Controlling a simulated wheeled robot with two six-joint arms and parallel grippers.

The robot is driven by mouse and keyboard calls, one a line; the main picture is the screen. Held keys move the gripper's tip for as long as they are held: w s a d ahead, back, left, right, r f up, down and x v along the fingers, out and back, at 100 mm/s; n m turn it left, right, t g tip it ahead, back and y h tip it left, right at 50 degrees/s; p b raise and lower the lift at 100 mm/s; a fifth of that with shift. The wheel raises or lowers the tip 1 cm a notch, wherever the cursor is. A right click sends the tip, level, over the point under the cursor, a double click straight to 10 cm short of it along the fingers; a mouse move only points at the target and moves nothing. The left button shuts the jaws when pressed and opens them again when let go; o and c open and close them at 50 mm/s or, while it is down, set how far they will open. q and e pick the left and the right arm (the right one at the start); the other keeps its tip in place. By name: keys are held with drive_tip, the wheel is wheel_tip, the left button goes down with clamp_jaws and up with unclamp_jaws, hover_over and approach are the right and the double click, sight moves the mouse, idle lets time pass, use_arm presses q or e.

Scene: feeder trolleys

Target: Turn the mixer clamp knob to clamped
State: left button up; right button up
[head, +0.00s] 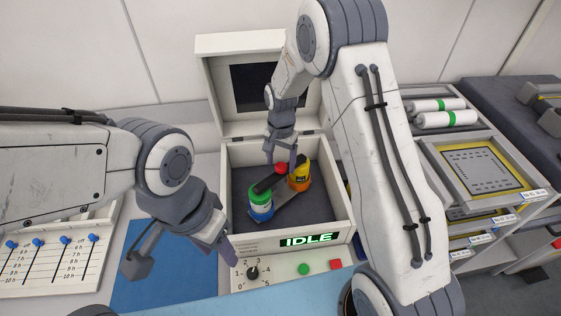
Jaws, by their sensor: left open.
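The mixer (343,215) is a white box with its lid raised. Inside, a dark clamp bar lies diagonally between a green-and-white jar in a blue cup (260,204) and a yellow jar in an orange cup (300,178). A red clamp knob (281,168) sits by the bar, between the jars. My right gripper (281,159) points down into the box just above the knob, fingers apart on either side of it; contact cannot be told. My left gripper (227,243) is open and empty in front of the box's left corner.
The front panel shows a lit IDLE display (305,240), a black dial (252,273), a green button (304,269) and a red button (335,264). A blue mat (150,290) lies left. A slider board (50,262) is further left. A shelf trolley (500,205) stands right.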

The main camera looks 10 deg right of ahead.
sight(281, 165)
idle(0.3)
drive_tip(key=shift+r, duration=0.35)
wheel_tip(281, 165, up, 10)
drive_tip(key=b, duration=0.2)
drive_tip(key=shift+f, duration=0.15)
drive_tip(key=s+a+r+n, duration=0.2)
drive_tip(key=s+a+n, duration=0.2)
drive_tip(key=s, duration=0.4)
drive_tip(key=s+a+r+n, duration=0.3)
drive_tip(key=s+a+n, duration=0.15)
drive_tip(key=s, duration=0.35)
drive_tip(key=s+f+n+y, duration=0.1)
drive_tip(key=s+n, duration=0.6)
drive_tip(key=s, duration=0.7)
drive_tip(key=shift+s+d+f, duration=0.25)
drive_tip(key=shift+s+f, duration=0.05)
drive_tip(key=shift+f, duration=0.05)
